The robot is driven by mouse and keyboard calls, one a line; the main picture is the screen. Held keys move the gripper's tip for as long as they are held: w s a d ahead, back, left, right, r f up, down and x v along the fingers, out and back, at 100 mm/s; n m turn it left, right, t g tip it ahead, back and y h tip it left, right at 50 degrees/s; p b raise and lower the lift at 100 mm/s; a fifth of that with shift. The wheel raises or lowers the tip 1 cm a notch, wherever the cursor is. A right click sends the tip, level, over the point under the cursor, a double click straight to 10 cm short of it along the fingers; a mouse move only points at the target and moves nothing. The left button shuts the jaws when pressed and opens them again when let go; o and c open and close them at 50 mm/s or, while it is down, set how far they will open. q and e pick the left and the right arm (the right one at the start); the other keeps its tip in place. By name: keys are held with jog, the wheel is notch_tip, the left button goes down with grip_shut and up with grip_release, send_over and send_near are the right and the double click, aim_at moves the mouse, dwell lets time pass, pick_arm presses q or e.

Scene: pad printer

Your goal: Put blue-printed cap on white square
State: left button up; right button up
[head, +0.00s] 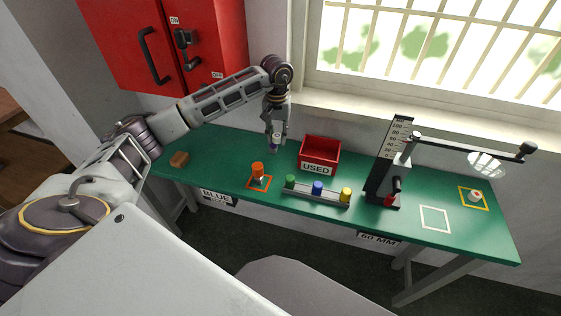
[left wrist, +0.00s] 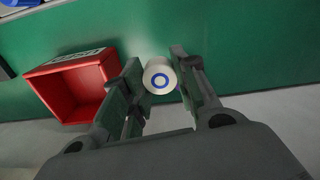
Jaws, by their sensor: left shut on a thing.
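My left gripper (head: 276,138) is shut on a white cap with a blue printed ring. The gripper is over the back of the green table, left of the red USED bin. The white square (head: 435,218) is an outline on the table's right part, empty, right of the press with the scale. My right gripper is not in view.
The red USED bin (head: 320,154) stands beside the gripper. A rack (head: 316,196) holds green, blue and yellow pieces. The upright press (head: 389,170) with its long lever stands left of the white square. A red-marked cap (head: 475,195) sits in a yellow square; an orange piece (head: 257,170) stands at an orange square.

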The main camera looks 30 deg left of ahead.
pick_arm(q)
notch_tip(320, 180, down, 4)
jog(key=shift+f, duration=0.85)
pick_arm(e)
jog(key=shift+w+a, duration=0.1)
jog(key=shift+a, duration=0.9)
